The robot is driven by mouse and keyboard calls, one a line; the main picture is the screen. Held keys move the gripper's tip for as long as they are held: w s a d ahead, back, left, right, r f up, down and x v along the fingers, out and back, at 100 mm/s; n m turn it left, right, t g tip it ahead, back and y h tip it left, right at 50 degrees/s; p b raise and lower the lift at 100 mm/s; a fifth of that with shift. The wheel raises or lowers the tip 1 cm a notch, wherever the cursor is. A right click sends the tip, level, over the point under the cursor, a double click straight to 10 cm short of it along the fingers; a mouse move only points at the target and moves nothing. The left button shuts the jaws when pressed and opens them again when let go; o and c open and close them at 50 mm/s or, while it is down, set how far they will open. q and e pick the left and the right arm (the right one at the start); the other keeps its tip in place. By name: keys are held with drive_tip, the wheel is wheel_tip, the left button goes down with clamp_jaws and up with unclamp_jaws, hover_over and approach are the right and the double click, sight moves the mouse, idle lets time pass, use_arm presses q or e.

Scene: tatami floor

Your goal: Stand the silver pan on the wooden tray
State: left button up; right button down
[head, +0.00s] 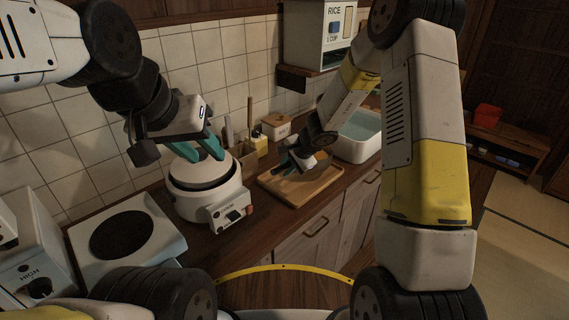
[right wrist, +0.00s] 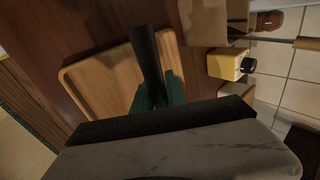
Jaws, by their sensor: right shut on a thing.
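The wooden tray (head: 284,191) lies on the counter, left of the sink, and also shows in the right wrist view (right wrist: 100,85). My right gripper (head: 290,163) is over the tray. In the right wrist view its teal fingers (right wrist: 158,90) are shut on a black handle (right wrist: 147,55), which I take as the silver pan's. The pan's body is mostly hidden by my gripper and wrist, so I cannot tell whether it touches the tray. My left gripper (head: 208,148) has its teal fingers apart and empty, just above the white rice cooker (head: 190,204).
A sink basin (head: 358,137) is right of the tray. A stove plate (head: 122,234) is at the left. A rice dispenser (head: 325,35) is above.

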sight(281, 180)
drive_tip(key=shift+w+a, duration=0.2)
drive_tip(key=shift+w, duration=0.5)
drive_tip(key=shift+f, duration=2.05)
